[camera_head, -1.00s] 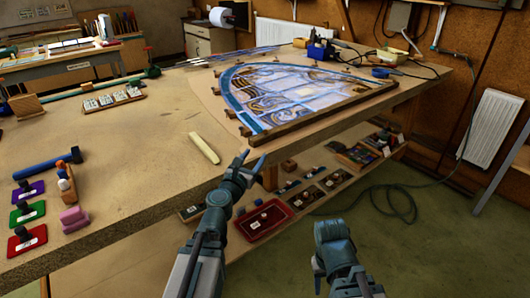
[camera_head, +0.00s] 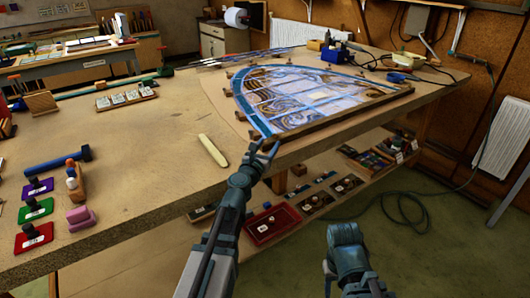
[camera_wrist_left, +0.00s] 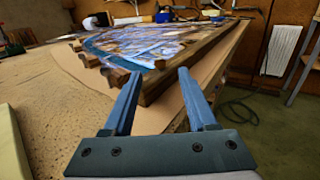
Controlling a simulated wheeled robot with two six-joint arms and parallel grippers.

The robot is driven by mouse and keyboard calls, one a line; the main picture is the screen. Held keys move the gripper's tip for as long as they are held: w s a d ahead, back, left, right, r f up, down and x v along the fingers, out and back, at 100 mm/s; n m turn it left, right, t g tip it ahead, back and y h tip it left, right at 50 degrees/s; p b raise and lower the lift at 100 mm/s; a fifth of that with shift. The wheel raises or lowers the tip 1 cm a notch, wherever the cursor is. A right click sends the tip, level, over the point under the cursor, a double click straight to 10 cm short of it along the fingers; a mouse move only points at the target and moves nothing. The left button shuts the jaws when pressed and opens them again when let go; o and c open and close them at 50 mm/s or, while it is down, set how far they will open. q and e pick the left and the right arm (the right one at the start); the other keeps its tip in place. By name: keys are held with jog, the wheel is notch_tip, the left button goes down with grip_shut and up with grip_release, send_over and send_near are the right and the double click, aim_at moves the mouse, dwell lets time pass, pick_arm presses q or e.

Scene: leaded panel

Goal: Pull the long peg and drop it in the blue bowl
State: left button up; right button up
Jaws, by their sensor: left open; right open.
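The leaded panel (camera_head: 310,95) lies on the bench, with several small brown pegs along its curved edge. In the left wrist view, pegs (camera_wrist_left: 118,76) stand beyond and left of my fingers. I cannot tell which peg is the long one. My left gripper (camera_head: 264,148) is open at the panel's near corner. In the left wrist view its fingers (camera_wrist_left: 156,82) are apart, with the wooden frame corner beyond them and nothing between. I cannot make out a blue bowl with certainty. My right gripper (camera_head: 338,262) hangs low off the bench; its fingers are mostly hidden.
A pale yellow bar (camera_head: 213,150) lies left of my left gripper. A blue hammer (camera_head: 57,161) and coloured pads are at far left. A shelf with a red tray (camera_head: 272,224) is under the bench.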

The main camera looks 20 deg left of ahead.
aim_at(272, 141)
pick_arm(q)
jog(key=w, duration=0.5)
jog(key=shift+d, duration=0.1)
pick_arm(e)
jog(key=shift+w+d, duration=0.1)
jog(key=shift+w, duration=0.35)
pick_arm(q)
grip_shut()
jog(key=c, duration=0.7)
grip_release()
grip_shut()
jog(key=shift+r, duration=0.25)
pick_arm(e)
jog(key=shift+r, duration=0.25)
pick_arm(q)
jog(key=shift+r+p, duration=1.4)
jog(key=shift+p, duration=0.3)
pick_arm(e)
jog(key=shift+r, duration=1.45)
